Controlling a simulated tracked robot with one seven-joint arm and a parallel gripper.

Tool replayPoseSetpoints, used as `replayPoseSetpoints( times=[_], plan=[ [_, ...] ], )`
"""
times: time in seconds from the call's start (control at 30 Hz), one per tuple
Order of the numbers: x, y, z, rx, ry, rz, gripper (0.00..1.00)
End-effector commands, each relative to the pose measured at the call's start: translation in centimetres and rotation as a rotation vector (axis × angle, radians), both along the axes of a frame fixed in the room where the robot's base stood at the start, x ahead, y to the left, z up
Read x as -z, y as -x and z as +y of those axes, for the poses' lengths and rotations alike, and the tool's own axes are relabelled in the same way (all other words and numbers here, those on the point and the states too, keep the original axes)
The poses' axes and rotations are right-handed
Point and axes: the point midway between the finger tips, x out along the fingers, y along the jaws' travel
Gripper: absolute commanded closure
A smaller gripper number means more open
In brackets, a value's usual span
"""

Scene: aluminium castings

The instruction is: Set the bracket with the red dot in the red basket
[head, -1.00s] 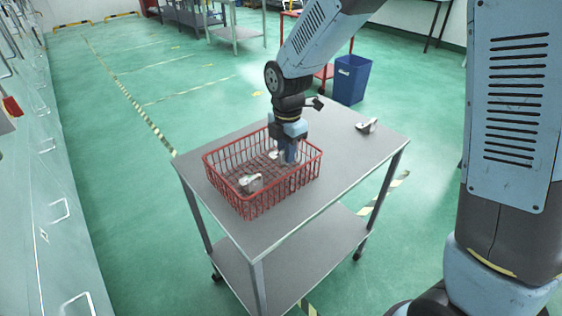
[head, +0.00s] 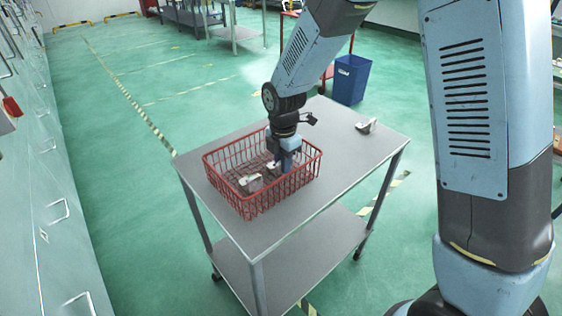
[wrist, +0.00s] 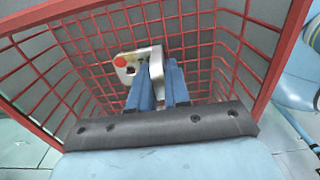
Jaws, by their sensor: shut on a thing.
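The red wire basket (head: 262,203) stands on the grey cart, and its mesh fills the wrist view (wrist: 90,75). My gripper (head: 284,168) reaches down inside the basket's right half. In the wrist view my blue fingers (wrist: 159,80) are shut on the pale metal bracket (wrist: 155,64) with the red dot. The dotted end sticks out to the left of the fingers. In the head view the held bracket (head: 270,166) shows only as a small pale patch beside the fingers. I cannot tell whether it touches the basket floor.
A further casting (head: 366,126) lies on the cart top (head: 340,155) at the back right. A blue bin (head: 351,80) stands on the floor behind.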

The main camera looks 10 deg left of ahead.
Motion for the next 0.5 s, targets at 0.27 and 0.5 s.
replayPoseSetpoints(
  times=[0.27,0.5],
  plan=[
    [0.03,0.00,-0.03,0.000,0.000,0.000,0.58],
    [-0.01,-0.02,-0.04,0.001,0.000,0.000,0.58]
  ],
)
